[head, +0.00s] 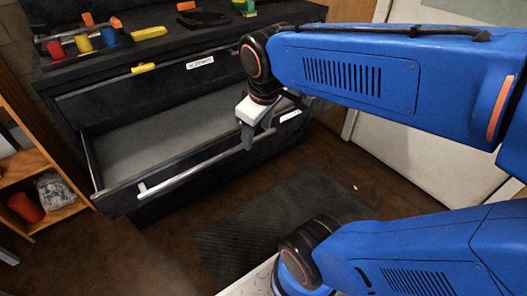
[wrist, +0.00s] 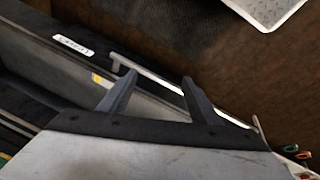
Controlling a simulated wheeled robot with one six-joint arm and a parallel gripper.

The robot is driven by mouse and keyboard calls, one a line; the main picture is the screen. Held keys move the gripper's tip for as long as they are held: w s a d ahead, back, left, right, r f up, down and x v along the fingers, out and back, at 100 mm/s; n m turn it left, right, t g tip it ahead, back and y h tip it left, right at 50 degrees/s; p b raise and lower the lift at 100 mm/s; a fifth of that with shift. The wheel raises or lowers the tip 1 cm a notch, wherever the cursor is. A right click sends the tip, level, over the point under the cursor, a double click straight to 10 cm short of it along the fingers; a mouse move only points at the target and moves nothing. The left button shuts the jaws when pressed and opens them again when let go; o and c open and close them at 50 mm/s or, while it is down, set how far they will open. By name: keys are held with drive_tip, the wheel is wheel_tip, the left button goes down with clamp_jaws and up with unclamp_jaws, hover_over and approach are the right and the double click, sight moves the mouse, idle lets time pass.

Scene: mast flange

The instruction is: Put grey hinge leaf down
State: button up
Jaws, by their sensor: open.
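I cannot make out a grey hinge leaf in either view. My gripper (head: 250,134) is over the right part of the open drawer (head: 165,130), near its front edge.
Above the drawer, the black cabinet top (head: 165,50) carries red, yellow and blue items, orange-handled tools and a green-yellow piece. A wooden shelf (head: 45,165) stands at left. A dark mat (head: 270,220) lies on the brown floor. A white door (head: 420,130) is at right.

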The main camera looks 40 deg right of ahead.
drive_tip(key=s+a+f+m+t+y, duration=0.1)
drive_tip(key=s+a+f+m, duration=0.1)
drive_tip(key=s+m, duration=0.2)
drive_tip(key=shift+s, duration=0.95)
